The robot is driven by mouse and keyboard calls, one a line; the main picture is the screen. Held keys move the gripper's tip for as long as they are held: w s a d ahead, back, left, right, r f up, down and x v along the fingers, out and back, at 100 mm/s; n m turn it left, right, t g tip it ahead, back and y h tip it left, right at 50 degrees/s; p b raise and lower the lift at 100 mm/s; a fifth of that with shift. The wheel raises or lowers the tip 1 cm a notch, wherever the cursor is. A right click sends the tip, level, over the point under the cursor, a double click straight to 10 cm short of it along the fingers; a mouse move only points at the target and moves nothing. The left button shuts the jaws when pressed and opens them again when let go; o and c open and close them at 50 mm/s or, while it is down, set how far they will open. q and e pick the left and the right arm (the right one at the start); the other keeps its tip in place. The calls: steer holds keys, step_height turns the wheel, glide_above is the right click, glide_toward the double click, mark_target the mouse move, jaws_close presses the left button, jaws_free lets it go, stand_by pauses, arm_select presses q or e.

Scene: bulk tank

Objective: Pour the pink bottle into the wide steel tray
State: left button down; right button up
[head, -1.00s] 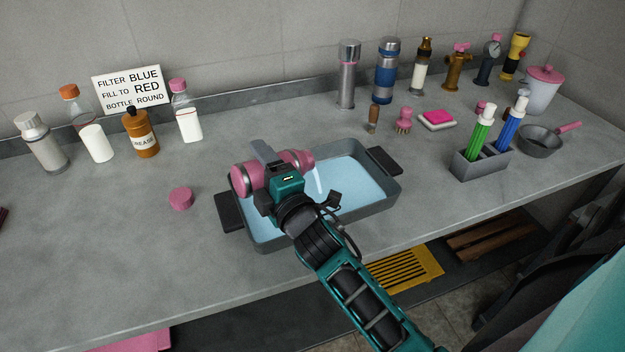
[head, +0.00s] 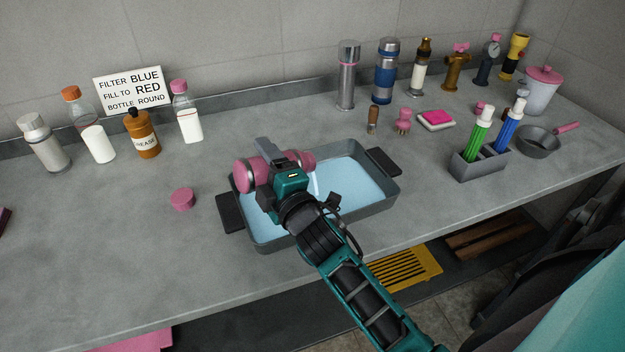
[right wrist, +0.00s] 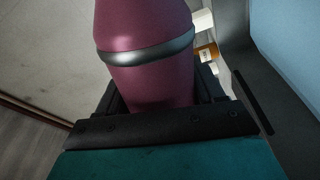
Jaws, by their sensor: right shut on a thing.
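My right gripper (head: 275,174) is shut around the middle of the pink bottle (head: 246,176), which lies about level over the left part of the wide steel tray (head: 268,243). The bottle's base end points left and its mouth end points right. A thin pale stream (head: 316,185) falls from the mouth end into the tray. Light blue liquid (head: 355,185) covers the tray's floor. The bottle, with a grey band, fills much of the right wrist view (right wrist: 150,80). My left gripper is not in view.
A pink cap (head: 183,199) lies on the counter left of the tray. Several bottles, including an orange grease bottle (head: 141,135), stand at the back left. A grey holder (head: 482,165) with green and blue pens stands right of the tray. The front left counter is clear.

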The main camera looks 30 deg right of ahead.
steer(key=shift+r, duration=0.15)
steer(key=shift+a+f+n+b, duration=0.1)
steer(key=shift+f+n+b, duration=0.2)
steer(key=shift+f+b, duration=0.5)
steer(key=shift+a+r+n+b, duration=0.15)
steer(key=shift+a+n+b, duration=0.15)
steer(key=shift+n, duration=0.9)
steer(key=shift+r+n, duration=0.15)
steer(key=shift+n, duration=0.35)
